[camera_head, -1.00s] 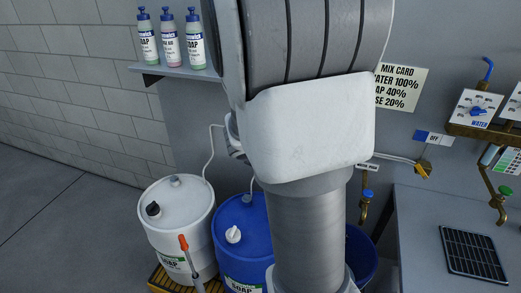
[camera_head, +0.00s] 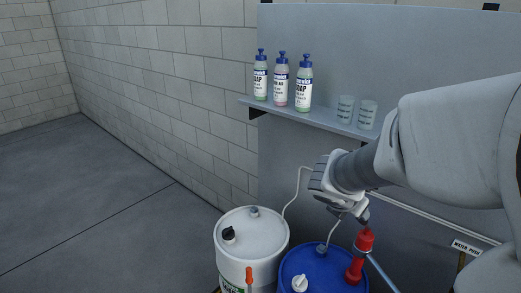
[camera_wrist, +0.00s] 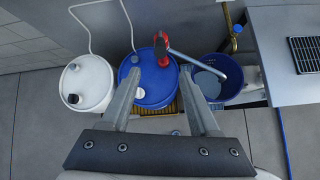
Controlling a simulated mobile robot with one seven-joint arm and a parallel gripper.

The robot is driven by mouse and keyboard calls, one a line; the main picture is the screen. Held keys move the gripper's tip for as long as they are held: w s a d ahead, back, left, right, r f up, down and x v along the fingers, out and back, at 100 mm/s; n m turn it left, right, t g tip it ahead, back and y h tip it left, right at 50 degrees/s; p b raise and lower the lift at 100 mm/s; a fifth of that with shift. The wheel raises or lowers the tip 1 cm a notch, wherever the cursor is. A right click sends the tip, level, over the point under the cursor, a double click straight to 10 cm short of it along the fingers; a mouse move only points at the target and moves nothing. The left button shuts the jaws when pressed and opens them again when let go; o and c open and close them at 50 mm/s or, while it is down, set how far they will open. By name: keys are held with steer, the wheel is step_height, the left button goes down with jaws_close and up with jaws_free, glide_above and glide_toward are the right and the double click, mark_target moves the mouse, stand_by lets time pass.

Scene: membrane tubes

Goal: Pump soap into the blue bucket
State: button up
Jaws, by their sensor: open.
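A red hand pump (camera_head: 355,272) stands on the blue drum (camera_head: 318,272) in the head view. In the wrist view the pump (camera_wrist: 160,46) rises from the drum (camera_wrist: 150,82), and its pale spout (camera_wrist: 197,62) runs right, over the blue bucket (camera_wrist: 238,62). Something pale shows inside the bucket, possibly liquid. The bucket is out of the head view. My gripper (camera_wrist: 160,76) is open and empty, its two fingers pointing down toward the drum with the pump ahead between them. In the head view my gripper (camera_head: 350,207) is just above and behind the pump.
A shelf (camera_head: 330,122) holds three bottles (camera_head: 281,82) and two cups (camera_head: 356,112). A counter (camera_wrist: 278,60) stands right of the bucket. Floor at left is clear.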

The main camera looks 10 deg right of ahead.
steer(key=d+m+g+b, duration=0.1)
steer(key=d+m+g, duration=0.1)
steer(key=d+m, duration=0.35)
step_height(320, 180, up, 3)
steer(key=m+g+y+b, duration=0.2)
steer(key=m+y+b, duration=0.45)
steer(key=m, duration=2.35)
glide_above(365, 223)
steer(key=s+a+p, duration=0.1)
steer(key=s+p, duration=0.1)
steer(key=y, duration=0.1)
step_height(365, 223, down, 17)
steer(key=w+a, duration=0.1)
steer(key=w, duration=0.1)
steer(key=shift+a+p, duration=0.15)
steer(key=shift+p, duration=0.25)
steer(key=shift+w+f, duration=0.1)
steer(key=shift+c, duration=0.2)
jaws_close()
